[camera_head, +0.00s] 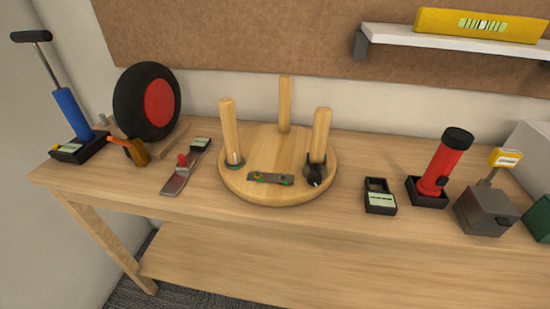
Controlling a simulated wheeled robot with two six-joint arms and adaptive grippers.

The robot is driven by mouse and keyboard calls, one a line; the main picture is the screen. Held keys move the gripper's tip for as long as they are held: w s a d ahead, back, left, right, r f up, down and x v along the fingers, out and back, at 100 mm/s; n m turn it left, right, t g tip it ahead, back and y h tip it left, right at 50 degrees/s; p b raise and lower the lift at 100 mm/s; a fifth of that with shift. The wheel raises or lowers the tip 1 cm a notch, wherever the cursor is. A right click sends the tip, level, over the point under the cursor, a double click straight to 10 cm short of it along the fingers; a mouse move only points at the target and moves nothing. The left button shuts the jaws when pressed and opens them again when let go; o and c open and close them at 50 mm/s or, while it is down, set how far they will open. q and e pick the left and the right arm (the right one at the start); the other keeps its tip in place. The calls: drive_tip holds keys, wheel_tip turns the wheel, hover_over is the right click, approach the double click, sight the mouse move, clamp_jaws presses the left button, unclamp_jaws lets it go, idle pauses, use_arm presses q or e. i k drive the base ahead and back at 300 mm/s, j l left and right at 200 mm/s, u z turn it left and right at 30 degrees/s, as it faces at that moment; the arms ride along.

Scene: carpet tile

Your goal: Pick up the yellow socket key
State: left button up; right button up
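A yellow block-shaped head with a pale label (505,158) sits on a short grey shaft at the right end of the workbench; it looks like the yellow socket key. Its shaft leans slightly and goes down to a dark grey box (486,211). I cannot tell whether the shaft stands in the box or behind it. Neither of my grippers is in view.
The workbench (400,248) also holds a red flashlight (440,168) in a black holder, a small black stand (379,196), an upturned round stool (262,195), a wheel (147,102) and a blue pump (72,112). A green object (538,219) is beside the grey box. A yellow level (480,24) lies on a shelf above.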

sight(500, 158)
drive_tip(key=z, duration=1.7)
